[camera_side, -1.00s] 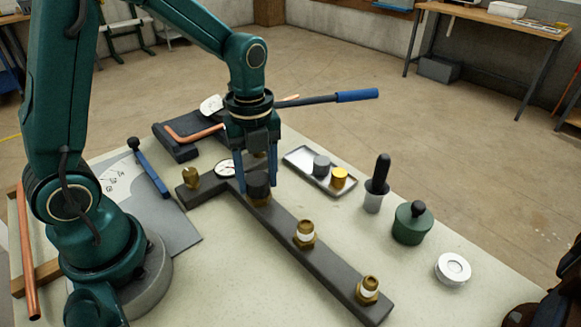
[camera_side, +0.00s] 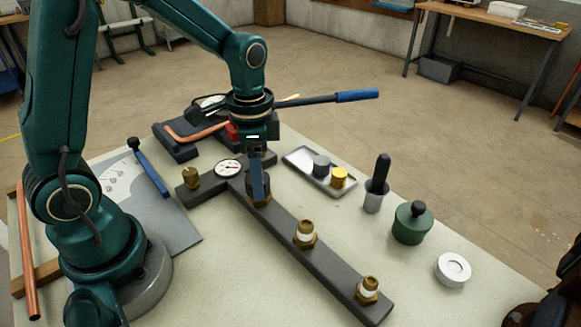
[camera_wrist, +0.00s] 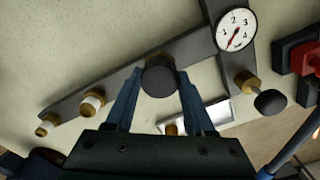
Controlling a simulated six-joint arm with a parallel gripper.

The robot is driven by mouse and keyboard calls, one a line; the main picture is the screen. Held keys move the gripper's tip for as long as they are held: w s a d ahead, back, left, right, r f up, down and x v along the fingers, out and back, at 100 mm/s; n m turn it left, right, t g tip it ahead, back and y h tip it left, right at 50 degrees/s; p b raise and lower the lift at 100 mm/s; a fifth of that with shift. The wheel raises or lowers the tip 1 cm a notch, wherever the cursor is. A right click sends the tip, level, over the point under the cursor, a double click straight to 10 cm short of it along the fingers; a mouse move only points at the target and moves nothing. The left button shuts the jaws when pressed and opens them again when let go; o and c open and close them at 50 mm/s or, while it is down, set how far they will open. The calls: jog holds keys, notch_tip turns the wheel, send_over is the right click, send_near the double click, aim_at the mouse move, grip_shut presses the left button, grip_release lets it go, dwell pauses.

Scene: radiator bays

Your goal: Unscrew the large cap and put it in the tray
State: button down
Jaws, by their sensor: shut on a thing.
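The large dark cap (camera_wrist: 160,78) sits on a brass fitting of the dark manifold bar (camera_side: 300,255). My gripper (camera_side: 259,192) points down over it, and in the wrist view the two blue fingers (camera_wrist: 160,80) are closed on its sides. In the side view the fingers largely hide the cap. The cap looks upright and still at the fitting; I cannot tell how far it is unscrewed. The metal tray (camera_side: 299,156) lies to the right of my gripper, apart from it, and holds a grey cap (camera_side: 321,166) and a yellow cap (camera_side: 339,178).
A gauge (camera_side: 229,168) stands close left of my gripper. Two brass fittings with white bands (camera_side: 305,233) rise along the bar. A blue-handled lever (camera_side: 330,99) reaches over the back. A black-handled brush (camera_side: 379,180), a green canister (camera_side: 411,223) and white tape (camera_side: 453,269) stand right.

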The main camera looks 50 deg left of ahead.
jog(key=n, duration=0.7)
jog(key=shift+n, duration=0.3)
jog(key=shift+c, duration=2.2)
grip_release()
